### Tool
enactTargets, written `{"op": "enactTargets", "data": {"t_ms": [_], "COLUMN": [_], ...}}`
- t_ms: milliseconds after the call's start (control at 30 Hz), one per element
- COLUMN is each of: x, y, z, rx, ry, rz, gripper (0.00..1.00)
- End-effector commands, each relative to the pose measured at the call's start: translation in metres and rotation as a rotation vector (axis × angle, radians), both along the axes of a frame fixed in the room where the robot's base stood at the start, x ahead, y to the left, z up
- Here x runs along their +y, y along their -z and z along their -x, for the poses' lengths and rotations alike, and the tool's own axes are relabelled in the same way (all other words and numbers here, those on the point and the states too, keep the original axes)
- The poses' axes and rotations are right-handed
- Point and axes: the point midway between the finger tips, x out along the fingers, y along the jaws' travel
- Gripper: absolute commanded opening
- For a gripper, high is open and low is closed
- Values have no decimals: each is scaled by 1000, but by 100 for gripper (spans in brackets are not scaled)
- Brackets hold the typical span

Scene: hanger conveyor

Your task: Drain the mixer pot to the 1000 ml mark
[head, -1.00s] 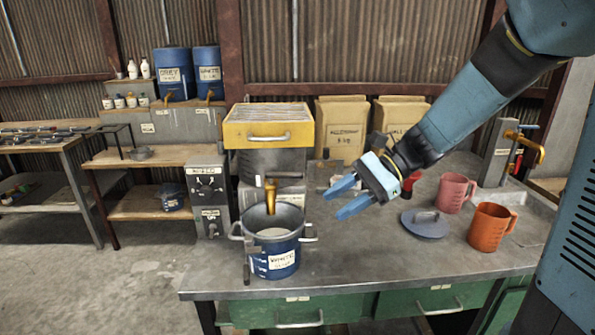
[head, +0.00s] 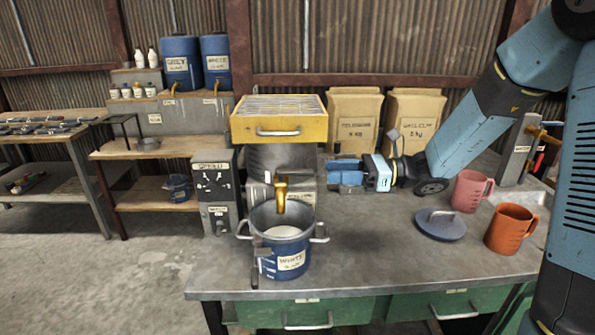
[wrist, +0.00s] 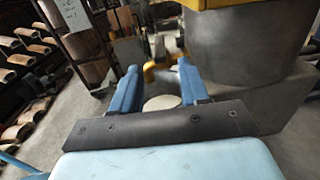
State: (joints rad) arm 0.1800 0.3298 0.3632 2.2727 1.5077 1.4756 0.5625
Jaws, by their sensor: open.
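The mixer (head: 282,165) stands on the bench, a grey drum under a yellow top with a grille. Its brass spout (head: 280,196) points down over a blue pot (head: 290,262) with a white label and two side handles. Pale content shows inside the pot; its level against any mark cannot be read. My gripper (head: 345,172) is open and empty to the right of the mixer, pointing left. In the wrist view its blue fingers (wrist: 158,88) are apart, with the grey drum (wrist: 235,60) to the right and a yellow part (wrist: 160,70) beyond the fingertips.
A grey control box (head: 215,190) labelled speed stands left of the mixer. Two tan sacks (head: 355,122) stand behind. The bench's front middle is clear.

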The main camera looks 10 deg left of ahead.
Motion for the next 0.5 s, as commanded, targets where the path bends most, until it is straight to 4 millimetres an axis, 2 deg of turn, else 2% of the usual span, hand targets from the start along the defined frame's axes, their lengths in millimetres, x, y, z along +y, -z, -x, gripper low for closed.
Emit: {"op": "enactTargets", "data": {"t_ms": [33,300,500], "x": [10,57,82], "y": [0,0,0], "z": [3,11,15], "rx": [0,0,1], "ry": [-4,-5,-3], "rz": [0,0,0], "gripper": [45,45,45]}}
